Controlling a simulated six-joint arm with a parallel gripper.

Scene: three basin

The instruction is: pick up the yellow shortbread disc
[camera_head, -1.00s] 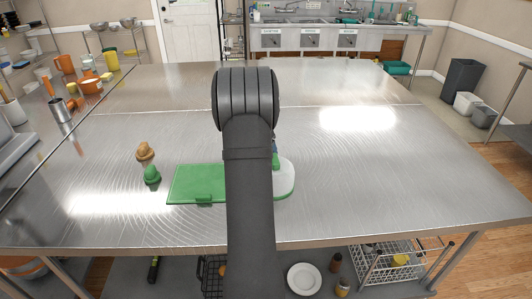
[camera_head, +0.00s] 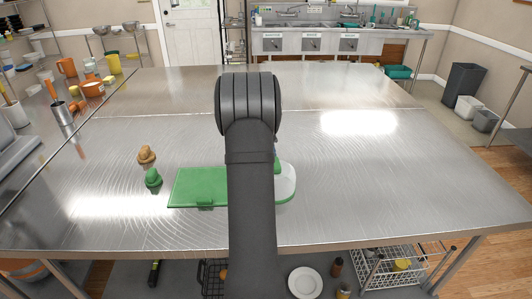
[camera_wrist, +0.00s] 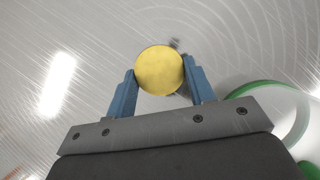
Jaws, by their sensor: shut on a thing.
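The yellow shortbread disc (camera_wrist: 160,71) is a round flat yellow piece in the wrist view. My gripper (camera_wrist: 160,80) has its two blue fingers on either side of the disc and is shut on it. The metal tabletop shows behind the disc; how high the disc is above it I cannot tell. In the head view my own arm hides the disc and most of the gripper.
A green board (camera_head: 198,187) lies left of my arm, and a white item with a green edge (camera_head: 286,184) shows on the right. A green piece (camera_head: 153,178) and an orange-brown piece (camera_head: 146,155) stand at the left. The table's right side is clear.

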